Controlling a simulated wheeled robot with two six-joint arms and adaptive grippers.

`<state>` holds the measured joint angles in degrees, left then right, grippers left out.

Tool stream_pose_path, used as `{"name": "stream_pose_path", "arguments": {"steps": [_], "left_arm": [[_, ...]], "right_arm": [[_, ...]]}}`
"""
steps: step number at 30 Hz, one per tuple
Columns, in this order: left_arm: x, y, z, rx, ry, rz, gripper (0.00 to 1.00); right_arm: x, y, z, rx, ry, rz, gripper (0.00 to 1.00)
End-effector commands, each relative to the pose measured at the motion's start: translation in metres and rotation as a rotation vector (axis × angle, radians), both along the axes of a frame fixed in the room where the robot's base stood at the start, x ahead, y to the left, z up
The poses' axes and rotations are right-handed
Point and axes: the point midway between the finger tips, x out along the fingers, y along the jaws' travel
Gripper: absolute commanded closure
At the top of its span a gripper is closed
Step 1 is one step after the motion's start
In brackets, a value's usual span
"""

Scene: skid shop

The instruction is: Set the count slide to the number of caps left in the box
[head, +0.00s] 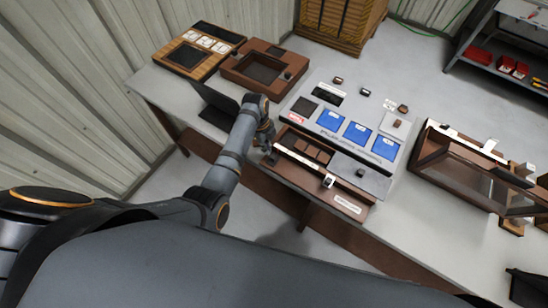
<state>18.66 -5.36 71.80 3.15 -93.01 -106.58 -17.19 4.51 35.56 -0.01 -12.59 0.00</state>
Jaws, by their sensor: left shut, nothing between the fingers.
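A brown box (284,174) lies at the bench's front edge, with a row of dark compartments (308,150) in it. Whether caps lie in them is too small to tell. A pale strip (297,158) runs along the box front, and a small white-and-dark piece (328,182), which looks like the count slide, sits at its right end. My left gripper (269,158) is shut and empty at the left end of the box, away from that piece. Whether it touches the box I cannot tell. My right gripper is not in view.
A grey board (317,90) with blue cards (357,133) and small blocks stands behind the box. Brown trays (237,72) are at the back left. A glass-fronted wooden case (450,180) stands to the right. Bare bench (425,225) lies in front of the case.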

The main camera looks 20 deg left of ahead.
Motion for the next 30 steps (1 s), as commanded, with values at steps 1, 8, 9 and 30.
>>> {"name": "stream_pose_path", "arguments": {"steps": [1,8,9,30], "left_arm": [[0.000,0.000,0.000,0.000,0.000,0.000,1.00],[0.000,0.000,0.000,0.000,0.000,0.000,1.00],[0.000,0.000,0.000,0.000,0.000,0.000,1.00],[0.000,0.000,-0.015,0.000,0.000,0.000,1.00]], "right_arm": [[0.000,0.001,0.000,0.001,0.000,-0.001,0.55],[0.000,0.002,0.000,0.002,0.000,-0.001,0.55],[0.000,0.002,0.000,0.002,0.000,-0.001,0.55],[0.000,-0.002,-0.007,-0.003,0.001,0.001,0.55]]}}
